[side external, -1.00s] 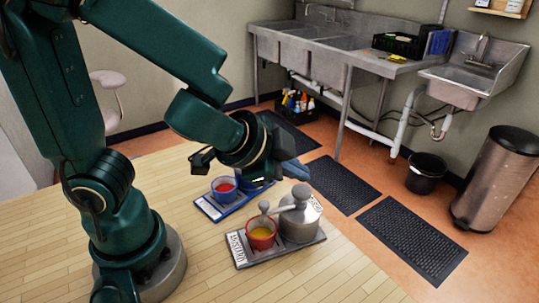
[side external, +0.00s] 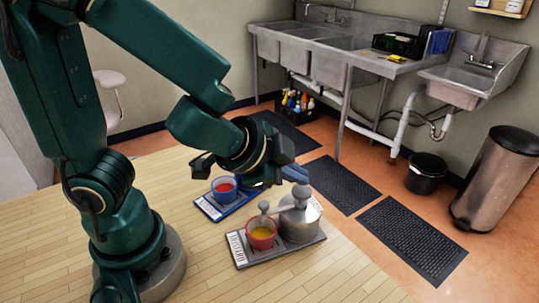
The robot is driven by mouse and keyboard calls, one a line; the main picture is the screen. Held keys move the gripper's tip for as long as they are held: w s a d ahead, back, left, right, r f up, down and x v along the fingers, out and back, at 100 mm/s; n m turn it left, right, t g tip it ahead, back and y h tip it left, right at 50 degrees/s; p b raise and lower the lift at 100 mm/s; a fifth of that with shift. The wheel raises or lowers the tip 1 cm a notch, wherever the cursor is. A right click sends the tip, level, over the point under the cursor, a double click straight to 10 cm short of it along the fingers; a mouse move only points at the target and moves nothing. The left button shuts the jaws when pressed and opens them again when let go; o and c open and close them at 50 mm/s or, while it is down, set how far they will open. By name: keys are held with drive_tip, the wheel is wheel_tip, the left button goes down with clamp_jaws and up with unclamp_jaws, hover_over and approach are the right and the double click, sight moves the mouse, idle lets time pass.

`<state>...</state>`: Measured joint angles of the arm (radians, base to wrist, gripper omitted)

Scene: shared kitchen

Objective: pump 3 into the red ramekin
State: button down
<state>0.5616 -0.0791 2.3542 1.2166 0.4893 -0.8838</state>
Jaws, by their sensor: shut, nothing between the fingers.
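The red ramekin (side external: 261,236) stands on a grey tray (side external: 281,254) labelled MUSTARD, with yellow sauce inside. A grey metal pump dispenser (side external: 297,223) stands beside it on the same tray. Its spout reaches over the ramekin. I cannot tell whether the fingertips touch the knob. A blue ramekin (side external: 224,191) with red sauce stands on a blue tray (side external: 217,211) behind and to the left. My gripper hides part of what stands on that blue tray.
The light wooden table (side external: 190,226) is clear in front of and left of the trays. The grey tray sits near the table's right edge. Beyond are black floor mats (side external: 343,184), a metal sink (side external: 330,52), a black bucket (side external: 426,172) and a steel bin (side external: 497,180).

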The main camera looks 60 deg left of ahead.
sight(296, 192)
drive_tip(key=shift+f, duration=1.3)
idle(1.1)
drive_tip(key=shift+r, duration=1.7)
drive_tip(key=shift+r, duration=0.1)
drive_tip(key=shift+r, duration=2.9)
drive_tip(key=shift+f, duration=3.05)
